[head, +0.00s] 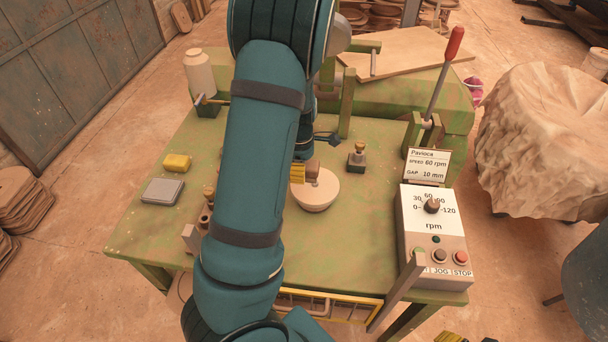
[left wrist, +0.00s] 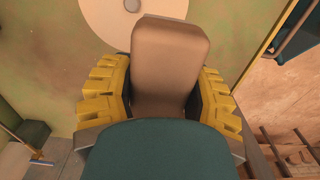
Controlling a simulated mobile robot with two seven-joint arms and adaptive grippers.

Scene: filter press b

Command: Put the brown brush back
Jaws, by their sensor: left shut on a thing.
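The brown brush (head: 313,168) shows as a small brown block just past my arm in the head view. In the left wrist view the brown brush (left wrist: 170,60) fills the middle, between the yellow fingers. My left gripper (head: 299,173) is shut on it; the left wrist view shows the fingers (left wrist: 168,95) on both sides of it. The brush is over or near a cream round bowl (head: 316,192); I cannot tell whether they touch. My arm hides much of the table's middle. Yellow fingertips of my right gripper (head: 455,338) show at the bottom edge, mostly cut off.
The green table (head: 375,220) holds a yellow sponge (head: 177,163), a grey box (head: 163,191), a cream bottle (head: 199,72) and a small brass-topped fitting (head: 358,152). A control box (head: 434,235) and a red-handled lever (head: 445,70) stand right. A yellow rack (head: 330,304) runs along the front edge.

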